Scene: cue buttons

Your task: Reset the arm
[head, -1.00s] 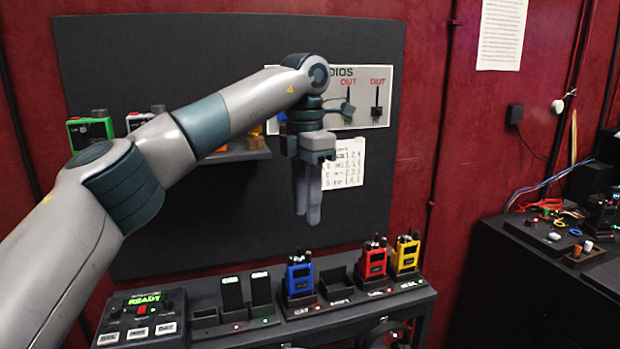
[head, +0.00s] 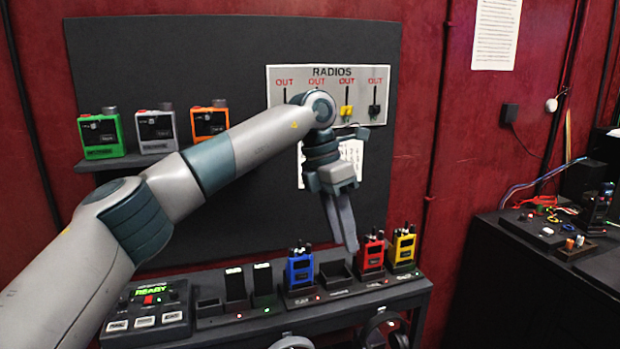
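My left arm reaches in from the left across the wall board. My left gripper (head: 350,248) hangs in front of the board, pointing down and slightly right, just above the radio dock. Its fingers look close together with nothing visible between them, but the angle hides whether they touch. My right gripper is not in view. A "RADIOS" panel (head: 330,73) with "OUT" labels and sliders is on the board, partly hidden by my arm. A yellow slider (head: 346,111) and a black slider (head: 374,109) show on it.
Blue (head: 300,268), red (head: 372,254) and yellow (head: 403,248) radios stand in the dock below. Green (head: 101,137), white (head: 156,132) and orange (head: 209,123) radios stand on a shelf. A "READY" control box (head: 148,308) is at lower left. A black cabinet (head: 530,290) stands right.

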